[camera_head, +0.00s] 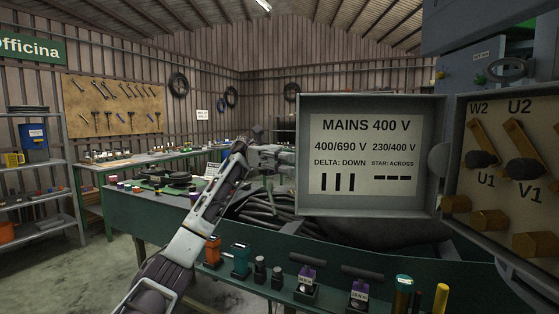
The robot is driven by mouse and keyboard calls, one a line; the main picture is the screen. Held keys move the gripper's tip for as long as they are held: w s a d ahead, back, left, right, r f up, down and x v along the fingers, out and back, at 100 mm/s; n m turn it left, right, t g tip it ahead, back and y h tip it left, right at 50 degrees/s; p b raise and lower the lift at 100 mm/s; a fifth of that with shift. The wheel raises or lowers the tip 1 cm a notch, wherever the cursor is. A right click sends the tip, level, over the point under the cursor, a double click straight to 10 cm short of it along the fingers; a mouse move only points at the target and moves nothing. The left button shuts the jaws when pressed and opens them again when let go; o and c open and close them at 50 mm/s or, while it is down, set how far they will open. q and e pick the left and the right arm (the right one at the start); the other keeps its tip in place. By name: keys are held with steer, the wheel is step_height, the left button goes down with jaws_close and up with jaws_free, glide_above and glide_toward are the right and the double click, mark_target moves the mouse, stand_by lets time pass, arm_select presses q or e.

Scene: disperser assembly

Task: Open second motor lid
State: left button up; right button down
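The motor terminal box (505,215) is at the right, with terminals marked W2, U2, U1 and V1 and brass-coloured links and nuts showing. Its grey lid (370,207) stands swung open to the left of the box, its inner face with the MAINS 400 V label (366,154) turned to me. My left arm comes up from the lower left. My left gripper (277,160) is at the left edge of the lid. Its fingertips are small and partly hidden by the lid, so I cannot tell their opening or contact. My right gripper is not in view.
A green bench (375,277) in front carries an orange tool (212,250), a teal tool (240,261), small black items and purple-topped pieces (306,282). Black coiled cable (270,217) lies behind. Shelves (35,185) stand at the left; the floor there is clear.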

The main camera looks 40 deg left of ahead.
arm_select(q)
steer(key=shift+v, duration=2.55)
